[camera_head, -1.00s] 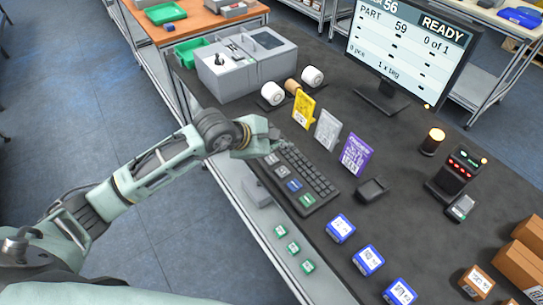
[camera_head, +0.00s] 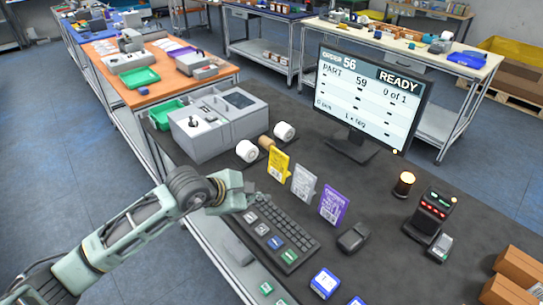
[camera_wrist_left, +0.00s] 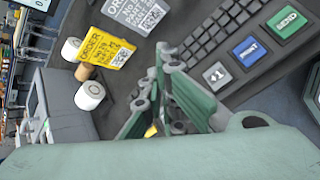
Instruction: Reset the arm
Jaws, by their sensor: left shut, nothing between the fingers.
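My left arm reaches in from the left in the head view. Its left gripper (camera_head: 248,192) is over the near left end of the black keyboard (camera_head: 283,234), with no object in it. In the left wrist view the gripper's fingers (camera_wrist_left: 163,62) are closed together beside the keyboard (camera_wrist_left: 228,45), whose +1, blue PRINT and green key show at the right. I cannot tell whether the fingertips touch anything. My right gripper is not in view.
Yellow (camera_head: 278,164), white (camera_head: 303,183) and purple (camera_head: 333,205) order cards stand behind the keyboard. A grey printer (camera_head: 215,128), label rolls (camera_head: 284,131), a monitor (camera_head: 366,98), a scanner (camera_head: 352,237) and blue-labelled boxes (camera_head: 325,283) share the dark table. Bare tabletop lies around the scanner.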

